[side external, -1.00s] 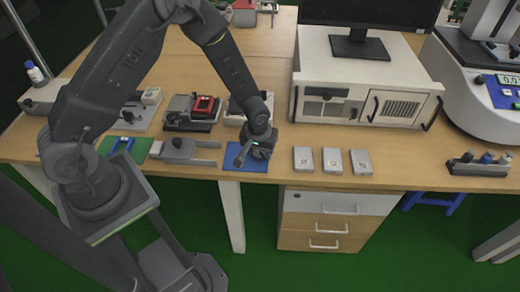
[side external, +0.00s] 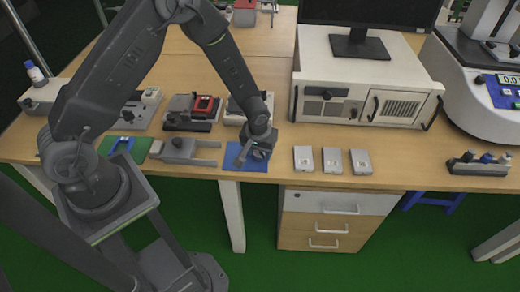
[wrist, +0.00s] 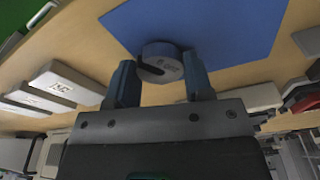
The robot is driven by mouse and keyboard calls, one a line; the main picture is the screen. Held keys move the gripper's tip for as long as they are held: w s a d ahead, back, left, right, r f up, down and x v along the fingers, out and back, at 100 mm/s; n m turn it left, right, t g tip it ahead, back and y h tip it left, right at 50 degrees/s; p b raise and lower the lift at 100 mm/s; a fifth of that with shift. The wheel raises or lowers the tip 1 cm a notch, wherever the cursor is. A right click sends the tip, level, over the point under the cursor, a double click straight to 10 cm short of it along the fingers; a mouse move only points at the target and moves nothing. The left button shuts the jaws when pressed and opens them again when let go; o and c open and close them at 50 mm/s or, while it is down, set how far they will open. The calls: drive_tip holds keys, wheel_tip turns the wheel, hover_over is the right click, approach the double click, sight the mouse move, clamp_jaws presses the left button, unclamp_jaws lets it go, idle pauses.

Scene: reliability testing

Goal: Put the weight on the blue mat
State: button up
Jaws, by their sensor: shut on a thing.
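The weight (wrist: 162,60) is a grey slotted disc with markings on its face. It sits between the two fingers of my gripper (wrist: 158,66), which is shut on it. The blue mat (side external: 232,162) lies flat near the front edge of the table. It also shows in the wrist view (wrist: 225,25), behind the weight, with the weight overlapping its edge there. In the side view my gripper (side external: 250,156) is low over the mat and covers part of it. I cannot tell whether the weight touches the mat.
Several pale grey blocks (side external: 332,161) stand just right of the mat. A grey forked fixture (side external: 185,152) and a green mat (side external: 125,147) lie to the left. A black-and-red device (side external: 195,110) stands behind, and a large white case (side external: 365,88) stands at the back right.

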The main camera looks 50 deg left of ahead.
drive_tip(key=shift+f, duration=0.2)
idle(0.3)
drive_tip(key=o, duration=1.1)
drive_tip(key=shift+r, duration=3)
